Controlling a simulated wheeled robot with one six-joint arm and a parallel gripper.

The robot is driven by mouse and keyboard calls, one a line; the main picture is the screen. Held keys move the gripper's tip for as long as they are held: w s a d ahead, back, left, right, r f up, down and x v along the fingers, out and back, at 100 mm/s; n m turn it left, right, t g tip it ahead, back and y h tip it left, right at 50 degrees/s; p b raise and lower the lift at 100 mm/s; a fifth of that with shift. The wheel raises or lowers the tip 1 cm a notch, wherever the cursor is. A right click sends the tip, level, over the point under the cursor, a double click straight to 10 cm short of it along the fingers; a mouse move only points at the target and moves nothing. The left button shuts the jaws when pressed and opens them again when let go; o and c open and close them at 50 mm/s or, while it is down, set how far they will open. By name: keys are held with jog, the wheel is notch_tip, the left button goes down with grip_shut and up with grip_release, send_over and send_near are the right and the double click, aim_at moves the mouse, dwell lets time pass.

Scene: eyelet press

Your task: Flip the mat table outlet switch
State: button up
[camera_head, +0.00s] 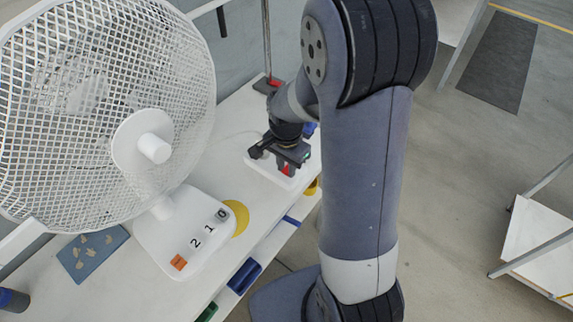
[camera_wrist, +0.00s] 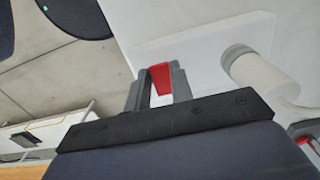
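A white outlet block (camera_head: 258,163) lies on the white table, partly under my gripper. A red switch (camera_head: 286,171) shows on it just below the fingertips. In the wrist view the red switch (camera_wrist: 160,79) sits between the ends of my gripper's two grey fingers, with the white outlet block (camera_wrist: 200,45) around it. My gripper (camera_head: 290,160) points down at the block. Its fingers (camera_wrist: 159,82) stand apart with a narrow gap. Whether they touch the switch, and which way the switch is tipped, I cannot tell.
A white fan (camera_head: 110,100) with numbered buttons stands left of the block. A white cylinder (camera_wrist: 262,72) is close beside the gripper in the wrist view. A yellow disc (camera_head: 238,218) and a blue mat (camera_head: 92,252) lie on the table (camera_head: 105,298). A post with a red base (camera_head: 268,84) stands behind.

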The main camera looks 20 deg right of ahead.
grip_shut()
jog(key=shift+w+d+r+g+y+p, duration=0.1)
jog(key=shift+d+r+g+y+p, duration=0.15)
jog(key=shift+g+y+p, duration=0.4)
jog(key=shift+w+d+f+g+y+p, duration=0.1)
jog(key=shift+w+d+g+y+p, duration=0.15)
jog(key=shift+g+y+p, duration=0.55)
jog(key=shift+t+y+b, duration=0.25)
jog(key=shift+b, duration=0.05)
jog(key=o, duration=0.5)
grip_release()
jog(key=b+v, duration=0.1)
jog(key=v, duration=0.9)
jog(key=shift+w+d+r, duration=0.1)
jog(key=shift+r, duration=0.3)
jog(key=shift+f, duration=0.1)
